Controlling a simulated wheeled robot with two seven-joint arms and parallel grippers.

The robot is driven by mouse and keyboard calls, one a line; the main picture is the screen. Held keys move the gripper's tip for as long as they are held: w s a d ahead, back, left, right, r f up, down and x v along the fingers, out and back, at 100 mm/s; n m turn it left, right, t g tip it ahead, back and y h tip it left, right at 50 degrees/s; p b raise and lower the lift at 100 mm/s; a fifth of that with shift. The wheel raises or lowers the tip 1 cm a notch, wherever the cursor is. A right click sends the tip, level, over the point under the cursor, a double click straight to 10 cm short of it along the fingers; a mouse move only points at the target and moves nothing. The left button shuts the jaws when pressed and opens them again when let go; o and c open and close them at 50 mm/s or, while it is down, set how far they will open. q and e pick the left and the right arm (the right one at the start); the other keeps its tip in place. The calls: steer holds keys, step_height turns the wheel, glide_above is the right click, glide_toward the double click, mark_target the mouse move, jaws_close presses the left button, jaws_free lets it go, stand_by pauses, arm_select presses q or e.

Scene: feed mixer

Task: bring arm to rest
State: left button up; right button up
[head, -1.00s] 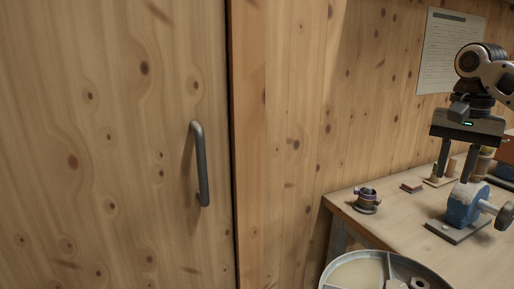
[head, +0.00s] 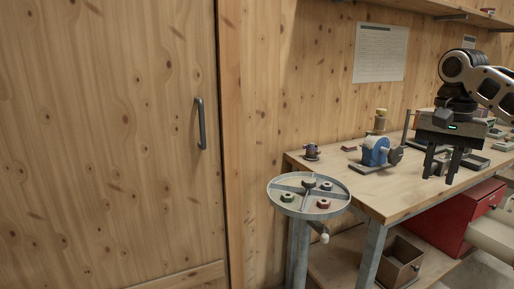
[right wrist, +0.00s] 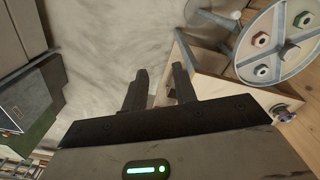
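My right gripper (head: 441,166) hangs fingers-down at the right of the head view, in front of the workbench (head: 400,197). Its two dark fingers are apart with nothing between them. The right wrist view also shows the fingers (right wrist: 160,88) apart and empty, with pale grey floor behind them. My right arm comes in from the right edge of the head view. My left gripper and left arm are in neither view.
A round divided tray (head: 309,212) with several small ring-shaped parts stands at the bench's near left corner. A blue machine (head: 375,151) sits on the bench. A red cabinet (head: 458,222) and an open wooden box (head: 401,262) are below. A wooden door (head: 110,140) with a grey handle (head: 201,124) fills the left.

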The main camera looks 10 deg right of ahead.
steer(key=w+a+f+n+t, duration=0.1)
steer(key=w+a+f+n, duration=0.2)
steer(key=a+f, duration=0.45)
steer(key=w+a+f+n, duration=0.3)
steer(key=w+a+f, duration=0.1)
steer(key=f, duration=0.6)
steer(key=s+a+f+n+t+y, duration=0.2)
steer(key=s+a+f+n, duration=0.15)
steer(key=a+f, duration=0.95)
steer(key=s+a+f+n+t+y, duration=0.35)
steer(key=s+a+f, duration=0.35)
steer(key=s+a, duration=0.25)
steer(key=s+d+m+t+h, duration=0.1)
steer(key=s+d+t, duration=0.3)
steer(key=s, duration=0.7)
steer(key=shift+d+f+h, duration=0.3)
steer(key=shift+h, duration=0.25)
steer(key=shift+s, duration=0.15)
